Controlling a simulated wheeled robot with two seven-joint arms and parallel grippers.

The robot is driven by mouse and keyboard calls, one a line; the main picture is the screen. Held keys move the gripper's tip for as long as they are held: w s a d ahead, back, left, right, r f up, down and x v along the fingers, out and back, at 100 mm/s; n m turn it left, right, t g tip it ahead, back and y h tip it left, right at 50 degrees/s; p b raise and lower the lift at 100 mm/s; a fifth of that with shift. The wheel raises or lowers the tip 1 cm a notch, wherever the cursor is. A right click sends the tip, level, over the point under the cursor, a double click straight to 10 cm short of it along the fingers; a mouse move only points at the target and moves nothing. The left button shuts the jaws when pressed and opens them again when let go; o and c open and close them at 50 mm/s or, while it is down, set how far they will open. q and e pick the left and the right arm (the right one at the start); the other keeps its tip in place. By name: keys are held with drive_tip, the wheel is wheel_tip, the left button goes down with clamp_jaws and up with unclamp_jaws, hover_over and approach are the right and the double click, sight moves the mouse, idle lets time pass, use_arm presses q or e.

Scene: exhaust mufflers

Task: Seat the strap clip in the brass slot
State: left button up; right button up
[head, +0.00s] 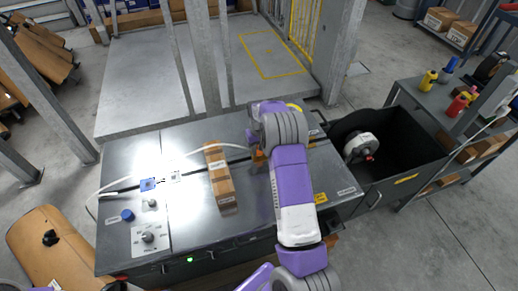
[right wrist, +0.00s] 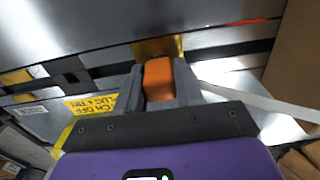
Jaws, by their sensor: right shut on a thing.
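The orange strap clip (right wrist: 158,78) sits between the two grey fingers of my right gripper (right wrist: 160,88) in the right wrist view. The gripper is shut on it. The brass slot (right wrist: 157,47) shows just beyond the clip, in line with it, at a dark groove in the metal top. The clip's far end is against or very near the brass; I cannot tell whether it is inside. In the head view my right gripper (head: 259,156) is low over the machine top, right of the carton, and hides most of the clip and slot. My left gripper is not in view.
A brown carton (head: 220,177) stands on the metal machine top (head: 185,215). A white strap (head: 110,189) runs across the top past the carton. A dark bin (head: 405,148) with a white reel (head: 361,147) is at the right. Posts rise behind the machine.

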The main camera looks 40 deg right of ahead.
drive_tip(key=shift+f, duration=0.45)
idle(0.6)
drive_tip(key=o, duration=1.1)
drive_tip(key=shift+r, duration=0.1)
wheel_tip(320, 180, up, 8)
drive_tip(key=shift+f+p, duration=0.25)
drive_tip(key=shift+p, duration=0.7)
